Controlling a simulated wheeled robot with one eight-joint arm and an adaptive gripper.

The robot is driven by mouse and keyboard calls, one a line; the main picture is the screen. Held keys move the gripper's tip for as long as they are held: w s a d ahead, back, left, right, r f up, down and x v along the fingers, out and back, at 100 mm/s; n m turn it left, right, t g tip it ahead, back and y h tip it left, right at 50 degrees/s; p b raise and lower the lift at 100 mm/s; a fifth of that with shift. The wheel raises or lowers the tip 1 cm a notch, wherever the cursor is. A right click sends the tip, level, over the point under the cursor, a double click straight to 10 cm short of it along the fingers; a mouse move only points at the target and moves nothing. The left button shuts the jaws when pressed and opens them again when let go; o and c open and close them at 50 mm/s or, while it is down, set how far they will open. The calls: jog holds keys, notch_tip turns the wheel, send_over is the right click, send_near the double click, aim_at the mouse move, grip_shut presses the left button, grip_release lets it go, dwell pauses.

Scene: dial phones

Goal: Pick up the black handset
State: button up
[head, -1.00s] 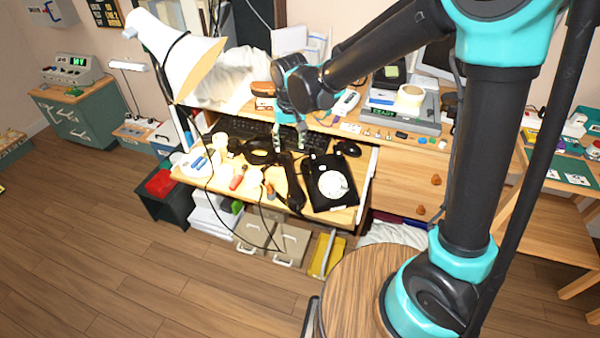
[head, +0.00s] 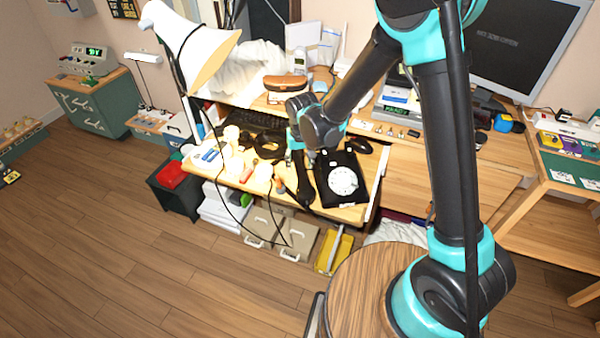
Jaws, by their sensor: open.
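A black dial phone (head: 343,192) with a white dial lies on the pulled-out drawer board of the desk. The long black handset (head: 304,186) lies just left of the phone body, running from back to front. My gripper (head: 300,158) is open and points down at the far end of the handset. My wrist and fingers hide part of that end. I cannot tell whether the fingers touch it.
A black coiled cord (head: 265,150), an orange-red tool (head: 249,169) and small items crowd the board left of the handset. A black mouse (head: 359,146) sits behind the phone. A white lamp (head: 195,50) overhangs the left. Wooden floor is free at front left.

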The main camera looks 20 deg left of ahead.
aim_at(300, 167)
jog(key=shift+w+f, duration=0.15)
jog(key=shift+f, duration=0.95)
jog(key=shift+w+f, duration=0.15)
jog(key=shift+f, duration=0.9)
jog(key=shift+c, duration=0.4)
grip_shut()
